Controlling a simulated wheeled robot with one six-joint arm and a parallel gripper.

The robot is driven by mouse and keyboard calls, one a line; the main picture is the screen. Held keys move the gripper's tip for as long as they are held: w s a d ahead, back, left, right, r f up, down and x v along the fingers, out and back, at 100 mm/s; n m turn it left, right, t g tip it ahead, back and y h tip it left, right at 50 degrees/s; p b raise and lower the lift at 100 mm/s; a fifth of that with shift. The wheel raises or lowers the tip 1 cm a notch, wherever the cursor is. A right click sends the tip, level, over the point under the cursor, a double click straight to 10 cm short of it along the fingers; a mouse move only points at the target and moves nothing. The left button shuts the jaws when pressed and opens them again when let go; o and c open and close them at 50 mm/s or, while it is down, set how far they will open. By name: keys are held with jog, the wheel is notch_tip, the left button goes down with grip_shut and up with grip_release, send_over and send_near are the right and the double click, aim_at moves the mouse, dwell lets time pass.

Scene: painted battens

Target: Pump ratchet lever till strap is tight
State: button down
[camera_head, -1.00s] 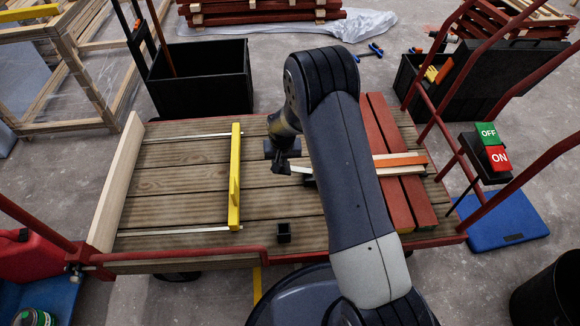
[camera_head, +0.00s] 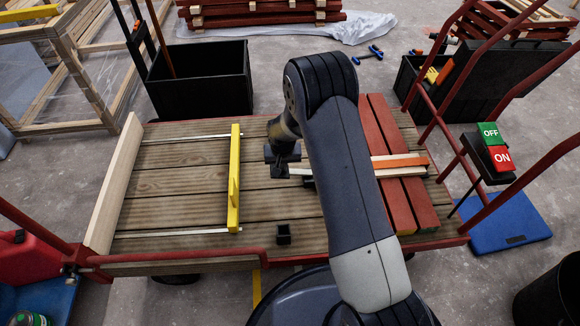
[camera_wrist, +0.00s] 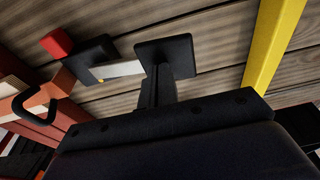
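An orange strap (camera_head: 402,162) crosses the red battens (camera_head: 383,125) on the cart deck, with a pale strip (camera_head: 400,172) beside it. My arm covers part of both. The ratchet (camera_head: 308,182) is a small dark shape mostly hidden behind my arm. A pale strip (camera_head: 300,171) runs from there to my gripper (camera_head: 282,158), low over the planks. In the wrist view my gripper (camera_wrist: 127,58) shows two black pads apart, and a pale strip (camera_wrist: 120,69) shows between them; I cannot tell if they touch it. A red block (camera_wrist: 57,42) and a black loop (camera_wrist: 36,105) lie left.
A yellow bar (camera_head: 234,185) stands on the deck left of my gripper, and a small black square holder (camera_head: 283,233) sits near the front edge. A pale board (camera_head: 115,185) closes the left end. Red rails (camera_head: 430,115) rise at right. The left planks are mostly clear.

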notch_tip(320, 180, up, 10)
jog(key=p, duration=0.6)
jog(key=shift+r, duration=0.25)
jog(key=shift+f, duration=0.15)
dwell(1.0)
jog(key=shift+f+b, duration=1.85)
jog(key=shift+f, duration=1.25)
